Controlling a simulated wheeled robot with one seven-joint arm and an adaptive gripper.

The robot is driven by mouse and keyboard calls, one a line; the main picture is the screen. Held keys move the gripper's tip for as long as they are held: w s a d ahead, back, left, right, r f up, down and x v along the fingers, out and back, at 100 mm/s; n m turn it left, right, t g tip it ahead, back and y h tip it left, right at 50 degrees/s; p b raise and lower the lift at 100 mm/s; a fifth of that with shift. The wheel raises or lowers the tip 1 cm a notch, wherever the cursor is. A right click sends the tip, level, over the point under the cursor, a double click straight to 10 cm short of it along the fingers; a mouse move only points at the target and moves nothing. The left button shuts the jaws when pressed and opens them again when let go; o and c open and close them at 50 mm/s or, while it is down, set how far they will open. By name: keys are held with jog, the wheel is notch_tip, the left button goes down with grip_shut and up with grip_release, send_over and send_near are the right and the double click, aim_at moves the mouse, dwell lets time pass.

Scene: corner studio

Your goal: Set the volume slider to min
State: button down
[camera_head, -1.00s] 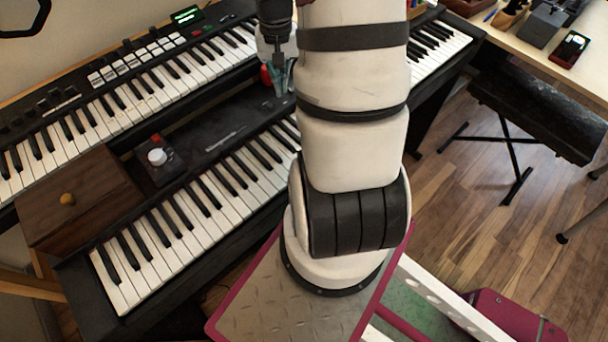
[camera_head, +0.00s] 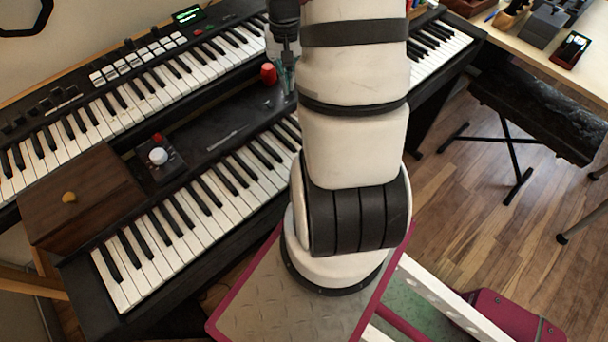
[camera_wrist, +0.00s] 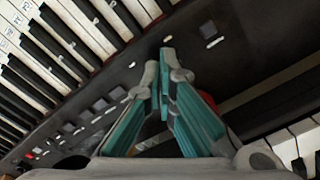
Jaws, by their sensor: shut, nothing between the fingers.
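A red cylindrical cap (camera_head: 268,73) stands on the dark top panel of the lower keyboard (camera_head: 225,132) in the head view. I cannot read a label that marks it as the volume slider. My gripper (camera_head: 289,90) is just right of it, low over the panel, partly hidden by my arm. In the wrist view my gripper (camera_wrist: 166,56) has its teal-padded fingers together and empty. A bit of red (camera_wrist: 208,99) shows behind the right finger. Whether a finger touches the cap I cannot tell.
An upper keyboard (camera_head: 150,95) with pads and a green display (camera_head: 187,15) runs behind. A small box with a white knob (camera_head: 158,156) and a wooden box (camera_head: 80,200) sit to the left. A bench (camera_head: 535,110) stands on the right.

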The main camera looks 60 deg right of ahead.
jog(key=shift+s+d+f, duration=0.1)
jog(key=shift+d+f, duration=0.05)
jog(key=shift+d, duration=0.3)
jog(key=shift+f, duration=0.15)
dwell(0.4)
jog(key=shift+w+a, duration=0.15)
jog(key=shift+a, duration=0.5)
jog(key=shift+w+a, duration=0.15)
jog(key=shift+a, duration=0.5)
dwell(1.4)
jog(key=shift+r+p, duration=0.4)
jog(key=shift+r, duration=0.2)
notch_tip(320, 180, up, 7)
jog(key=p, duration=0.5)
dwell(0.4)
